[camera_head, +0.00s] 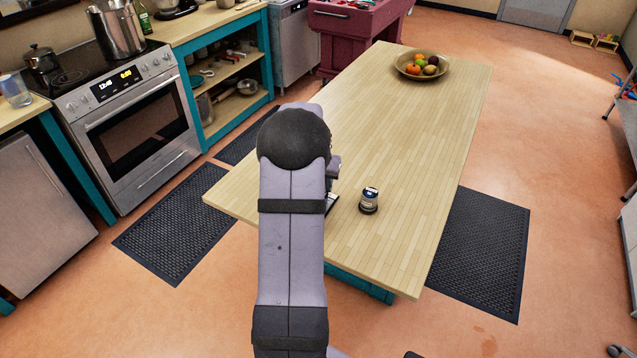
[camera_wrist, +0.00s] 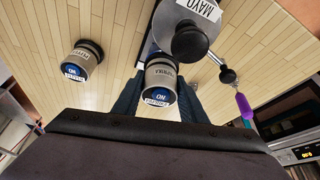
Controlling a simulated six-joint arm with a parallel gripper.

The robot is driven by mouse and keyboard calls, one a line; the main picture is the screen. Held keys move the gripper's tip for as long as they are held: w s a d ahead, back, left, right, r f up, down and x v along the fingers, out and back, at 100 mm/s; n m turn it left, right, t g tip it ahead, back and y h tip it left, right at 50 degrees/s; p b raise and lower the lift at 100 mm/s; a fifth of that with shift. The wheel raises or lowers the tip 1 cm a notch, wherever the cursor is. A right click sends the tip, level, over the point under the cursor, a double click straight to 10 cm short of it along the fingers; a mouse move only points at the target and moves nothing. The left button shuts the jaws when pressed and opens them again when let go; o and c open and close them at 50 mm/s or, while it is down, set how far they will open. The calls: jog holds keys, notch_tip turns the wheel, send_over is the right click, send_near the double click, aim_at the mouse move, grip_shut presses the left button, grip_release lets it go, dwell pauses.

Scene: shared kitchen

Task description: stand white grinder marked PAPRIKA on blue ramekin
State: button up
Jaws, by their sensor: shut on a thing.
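My gripper (camera_wrist: 160,80) is shut on a pale grinder (camera_wrist: 161,77) with a dark end and a blue cap in the wrist view. Its side lettering is blurred and partly legible, and may read PAPRIKA. A second, similar grinder (camera_wrist: 83,60) stands apart on the table to the left in the wrist view. One such grinder (camera_head: 369,200) stands on the table right of my arm in the head view. My arm hides my gripper and the held grinder there. I cannot make out a blue ramekin in either view.
A fruit bowl (camera_head: 422,66) is at the table's far end. The wooden table (camera_head: 400,130) between is clear.

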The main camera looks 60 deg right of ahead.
jog(key=shift+f+b, duration=0.3)
jog(key=shift+f, duration=0.1)
jog(key=o, duration=1)
jog(key=shift+r, duration=0.1)
jog(key=p+v, duration=0.6)
jog(key=v, duration=0.5)
dwell(0.5)
